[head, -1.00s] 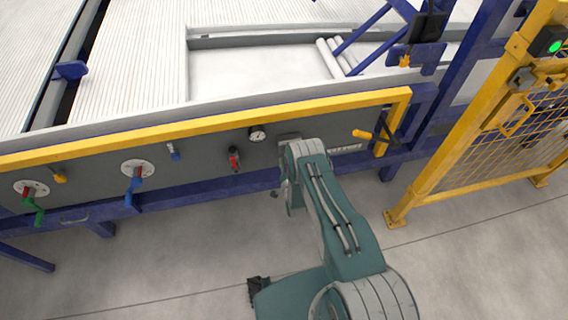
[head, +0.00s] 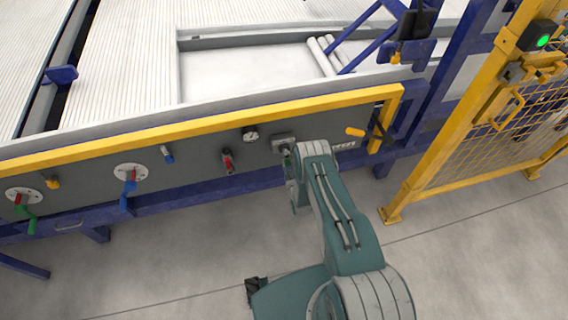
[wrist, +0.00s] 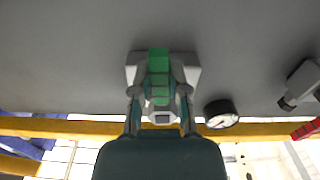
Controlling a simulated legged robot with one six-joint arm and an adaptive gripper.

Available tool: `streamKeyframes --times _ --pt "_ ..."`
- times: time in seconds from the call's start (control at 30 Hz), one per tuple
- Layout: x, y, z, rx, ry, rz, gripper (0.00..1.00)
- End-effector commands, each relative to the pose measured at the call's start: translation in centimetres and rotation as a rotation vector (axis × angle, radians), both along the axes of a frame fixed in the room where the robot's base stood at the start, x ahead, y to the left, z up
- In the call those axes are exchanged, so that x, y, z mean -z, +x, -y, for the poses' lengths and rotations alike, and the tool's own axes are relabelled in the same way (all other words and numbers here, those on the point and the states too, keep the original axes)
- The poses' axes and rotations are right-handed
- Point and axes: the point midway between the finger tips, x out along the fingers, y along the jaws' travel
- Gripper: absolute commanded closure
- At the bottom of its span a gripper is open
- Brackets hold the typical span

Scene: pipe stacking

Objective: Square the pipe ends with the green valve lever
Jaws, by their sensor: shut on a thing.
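The green valve lever (wrist: 158,75) sits on a pale grey mount on the dark panel, seen in the wrist view. My gripper (wrist: 160,100) is shut on it, one finger on each side. In the head view my gripper (head: 292,180) is in front of the panel, mostly hidden by my wrist, below a grey mount (head: 284,138). Several white pipes (head: 322,57) lie slanted and side by side at the right end of the pale bed, above the panel.
A gauge (head: 250,134) and a red-handled lever (head: 228,160) are left of my gripper. Farther left are a blue lever (head: 128,190) and another green lever (head: 28,215). A yellow-handled lever (head: 356,132) is to the right. A yellow mesh gate (head: 480,140) stands at right. The front floor is clear.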

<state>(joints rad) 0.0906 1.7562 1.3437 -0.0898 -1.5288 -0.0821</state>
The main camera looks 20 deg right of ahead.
Motion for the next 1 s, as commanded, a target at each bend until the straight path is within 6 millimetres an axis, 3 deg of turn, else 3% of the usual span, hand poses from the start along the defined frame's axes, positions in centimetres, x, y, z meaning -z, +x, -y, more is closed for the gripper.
streamKeyframes --times 0.5,1.0 --pt "-0.8 0.1 2.1 -0.001 -0.444 0.002 1.0" --pt "-1.3 0.1 2.7 -0.005 -0.623 0.002 1.0"
